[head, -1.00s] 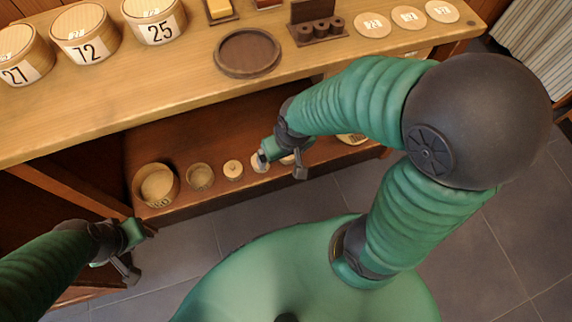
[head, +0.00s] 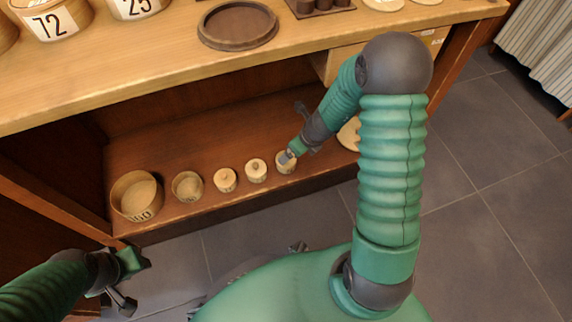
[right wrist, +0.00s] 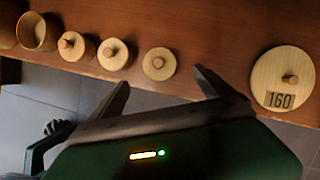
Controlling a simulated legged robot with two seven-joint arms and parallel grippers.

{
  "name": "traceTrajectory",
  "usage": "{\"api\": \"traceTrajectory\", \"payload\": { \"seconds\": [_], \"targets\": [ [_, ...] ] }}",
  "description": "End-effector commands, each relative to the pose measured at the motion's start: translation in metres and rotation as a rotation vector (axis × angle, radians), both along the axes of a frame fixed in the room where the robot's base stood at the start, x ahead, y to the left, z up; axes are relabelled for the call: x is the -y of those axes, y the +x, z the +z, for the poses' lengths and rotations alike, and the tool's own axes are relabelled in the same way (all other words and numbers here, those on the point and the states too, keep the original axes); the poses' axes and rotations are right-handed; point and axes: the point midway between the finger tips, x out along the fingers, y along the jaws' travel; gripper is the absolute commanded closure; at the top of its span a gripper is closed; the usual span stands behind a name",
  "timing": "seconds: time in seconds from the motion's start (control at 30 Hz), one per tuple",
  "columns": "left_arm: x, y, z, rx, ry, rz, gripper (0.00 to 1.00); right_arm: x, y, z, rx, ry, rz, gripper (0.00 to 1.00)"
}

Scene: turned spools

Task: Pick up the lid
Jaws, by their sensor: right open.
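A round pale wooden lid (right wrist: 283,78) with a small knob and a "160" label lies on the brown lower shelf, at the right of the right wrist view. In the head view the lid (head: 349,133) is partly hidden behind my right arm. My right gripper (right wrist: 162,82) is open and empty, its fingers to the left of the lid and apart from it. In the head view my right gripper (head: 290,156) is over the rightmost small lidded box (head: 285,167). My left gripper (head: 133,262) is at the lower left, away from the lid; its jaws are unclear.
An open round box (head: 136,195) labelled 160 stands at the shelf's left end. A smaller open box (head: 187,186) and lidded boxes (head: 225,180) (head: 256,170) stand in a row towards the right. The counter (head: 140,85) overhangs the shelf and holds a dark round tray (head: 237,25).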

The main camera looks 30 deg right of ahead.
Motion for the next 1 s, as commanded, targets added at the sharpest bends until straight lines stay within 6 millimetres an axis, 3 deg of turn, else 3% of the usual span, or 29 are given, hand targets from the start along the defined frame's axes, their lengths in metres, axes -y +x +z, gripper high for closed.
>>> {"api": "traceTrajectory", "payload": {
  "seconds": [0.03, 0.1, 0.33, 0.53, 0.8, 1.0],
  "targets": [
    [0.000, 0.000, -0.016, 0.000, 0.000, 0.000, 0.64, -0.002, 0.004, -0.021, -0.001, 0.001, 0.002, 0.08],
    [0.000, 0.000, -0.023, 0.000, 0.000, 0.000, 0.64, -0.003, 0.010, -0.032, 0.000, 0.000, 0.003, 0.08],
    [0.000, 0.000, -0.033, 0.000, 0.000, 0.000, 0.64, -0.005, 0.020, -0.049, 0.000, -0.001, 0.004, 0.08],
    [0.000, 0.000, -0.059, 0.000, 0.000, 0.000, 0.64, -0.011, 0.036, -0.083, -0.001, -0.002, 0.006, 0.08],
    [0.000, 0.000, -0.059, 0.000, 0.000, 0.000, 0.64, -0.011, 0.040, -0.085, 0.001, -0.002, 0.005, 0.08],
    [0.000, 0.000, -0.059, 0.001, 0.000, 0.000, 0.64, -0.011, 0.040, -0.085, 0.000, -0.002, 0.005, 0.34]
  ]
}}
